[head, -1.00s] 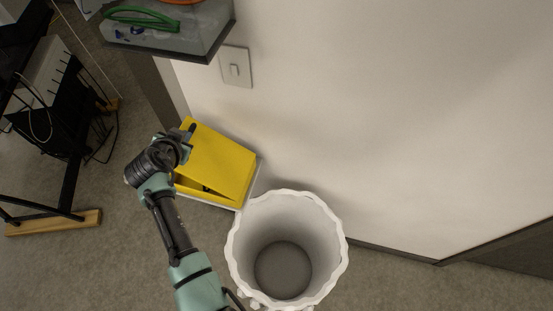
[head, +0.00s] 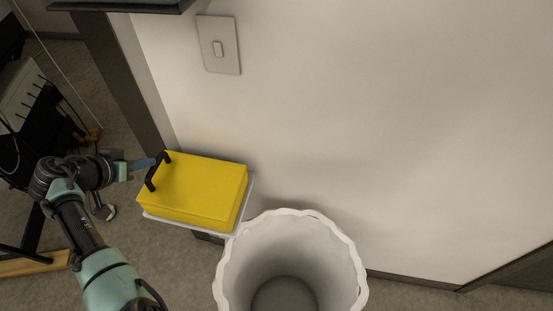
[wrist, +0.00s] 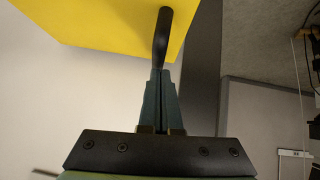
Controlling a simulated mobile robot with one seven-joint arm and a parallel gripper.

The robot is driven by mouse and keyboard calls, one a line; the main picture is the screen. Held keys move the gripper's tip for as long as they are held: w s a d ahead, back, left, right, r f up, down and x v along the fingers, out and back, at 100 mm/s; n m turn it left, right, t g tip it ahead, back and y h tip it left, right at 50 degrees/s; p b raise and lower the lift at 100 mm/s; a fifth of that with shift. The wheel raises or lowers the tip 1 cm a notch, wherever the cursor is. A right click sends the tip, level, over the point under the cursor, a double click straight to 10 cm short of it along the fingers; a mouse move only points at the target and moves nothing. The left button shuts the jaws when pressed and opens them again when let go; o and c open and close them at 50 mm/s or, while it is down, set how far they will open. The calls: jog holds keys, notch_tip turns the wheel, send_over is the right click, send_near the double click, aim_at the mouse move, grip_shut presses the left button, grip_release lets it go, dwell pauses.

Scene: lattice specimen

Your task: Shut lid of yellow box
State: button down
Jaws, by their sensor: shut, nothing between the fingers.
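The yellow box (head: 196,189) sits on a white shelf (head: 161,220) against the wall in the head view. Its lid looks shut, with no gap showing along its edges. A black handle (head: 157,171) stands at its left end. My gripper (head: 151,163) is at the left, its fingertips pointing right at the handle. In the wrist view my gripper (wrist: 160,77) has its fingers together, with the black handle (wrist: 162,38) just beyond the tips and the yellow box (wrist: 105,22) behind it. I cannot tell whether the tips touch the handle.
A tall white bin (head: 290,262) with a wavy rim stands right of the box. A light switch (head: 218,46) is on the wall above. A dark-framed rack (head: 30,105) stands at the left.

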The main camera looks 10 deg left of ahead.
jog(key=shift+s+f, duration=0.1)
jog(key=shift+f, duration=0.35)
dwell(0.4)
